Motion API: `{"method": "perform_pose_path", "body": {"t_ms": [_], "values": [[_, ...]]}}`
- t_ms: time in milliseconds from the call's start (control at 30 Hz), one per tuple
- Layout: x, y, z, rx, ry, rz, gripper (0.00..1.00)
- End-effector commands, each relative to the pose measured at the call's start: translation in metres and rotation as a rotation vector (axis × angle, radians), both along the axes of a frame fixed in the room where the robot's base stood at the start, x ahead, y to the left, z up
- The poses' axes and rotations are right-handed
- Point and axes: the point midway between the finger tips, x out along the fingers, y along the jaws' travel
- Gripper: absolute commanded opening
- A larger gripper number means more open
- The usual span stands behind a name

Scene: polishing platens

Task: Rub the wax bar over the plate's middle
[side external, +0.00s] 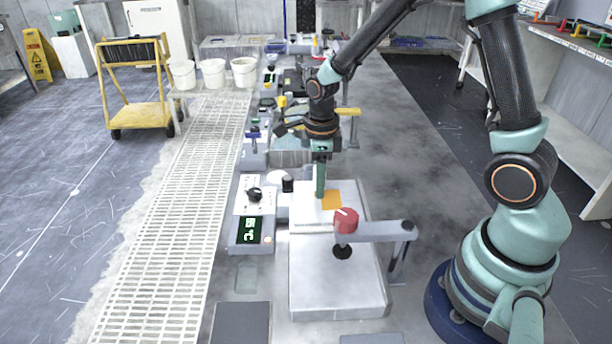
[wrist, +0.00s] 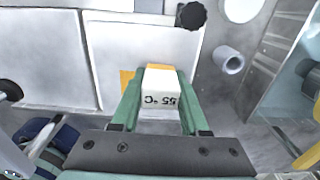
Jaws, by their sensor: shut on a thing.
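My gripper (side external: 320,192) points down over the white plate (side external: 352,197) in the side view. In the wrist view its two green fingers (wrist: 158,100) are shut on the wax bar (wrist: 160,88), a pale block with "55 °C" on its face and an orange far end. The bar is hidden behind the finger in the side view. An orange patch (side external: 332,201) lies on the plate just right of the fingertip; part of it shows left of the bar in the wrist view (wrist: 125,80). I cannot tell whether the bar touches the plate.
A control box (side external: 250,231) with a green display and a black dial (side external: 254,194) stand left. More bench equipment lies behind my gripper.

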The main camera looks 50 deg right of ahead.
Motion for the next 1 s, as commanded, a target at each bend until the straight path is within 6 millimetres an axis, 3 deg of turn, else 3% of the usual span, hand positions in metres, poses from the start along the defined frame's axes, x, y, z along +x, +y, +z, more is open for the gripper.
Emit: {"method": "perform_pose_path", "body": {"t_ms": [100,600,1000], "values": [[0.000,-0.001,0.023,0.000,-0.006,-0.001,0.00],[0.000,-0.001,0.066,-0.001,-0.004,-0.001,0.00],[-0.001,-0.001,0.079,0.000,-0.001,-0.001,0.00]]}}
